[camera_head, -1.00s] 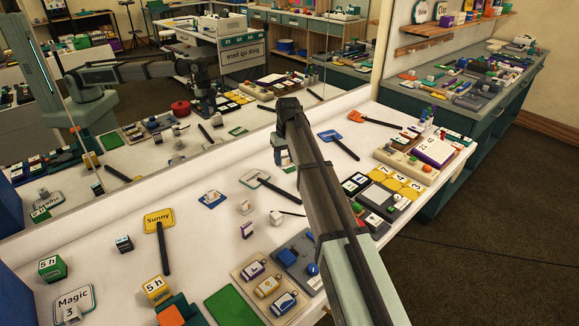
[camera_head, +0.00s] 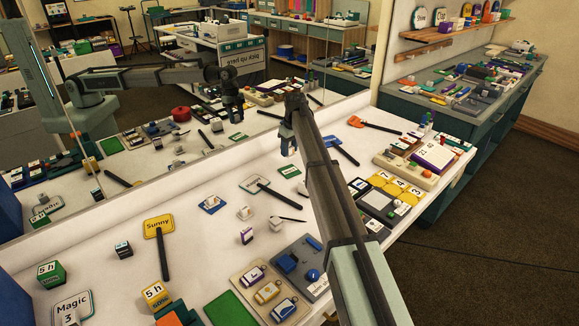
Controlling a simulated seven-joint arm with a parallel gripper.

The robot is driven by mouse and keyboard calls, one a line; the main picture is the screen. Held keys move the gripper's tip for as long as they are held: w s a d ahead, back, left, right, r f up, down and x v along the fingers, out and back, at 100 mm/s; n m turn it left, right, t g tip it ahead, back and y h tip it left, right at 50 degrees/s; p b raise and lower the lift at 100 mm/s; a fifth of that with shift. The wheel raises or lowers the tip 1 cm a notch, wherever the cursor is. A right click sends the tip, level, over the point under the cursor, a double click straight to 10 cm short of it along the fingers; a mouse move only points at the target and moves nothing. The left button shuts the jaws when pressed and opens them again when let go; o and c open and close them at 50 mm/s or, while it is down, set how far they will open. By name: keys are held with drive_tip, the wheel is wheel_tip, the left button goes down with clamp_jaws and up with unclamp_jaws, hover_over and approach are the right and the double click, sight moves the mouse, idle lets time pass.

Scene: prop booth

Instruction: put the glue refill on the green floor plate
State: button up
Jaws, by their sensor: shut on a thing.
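My gripper (camera_head: 287,136) points down above the back of the white table, near the mirror. It is shut on a small dark bluish thing (camera_head: 288,149), which I take for the glue refill; the fingers hide much of it and its label cannot be read. A small green plate (camera_head: 291,172) with a pale mark lies on the table just below the held thing in the picture. I see a gap between them. A larger plain green plate (camera_head: 230,309) lies at the front edge. I cannot tell for sure which is the floor plate.
A mirror (camera_head: 150,150) runs along the table's back. A grey paddle sign (camera_head: 256,184) lies left of the small green plate, a blue one (camera_head: 331,141) right of it. My arm crosses the middle.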

sight(292, 148)
drive_tip(key=shift+f, duration=3.8)
drive_tip(key=o, duration=1)
drive_tip(key=shift+f, duration=0.1)
drive_tip(key=shift+o, duration=0.2)
drive_tip(key=r, duration=0.4)
drive_tip(key=d+r, duration=0.1)
drive_tip(key=r, duration=0.3)
drive_tip(key=s+r, duration=0.1)
drive_tip(key=r, duration=0.3)
drive_tip(key=shift+s+d+r, duration=0.1)
drive_tip(key=shift+d, duration=0.05)
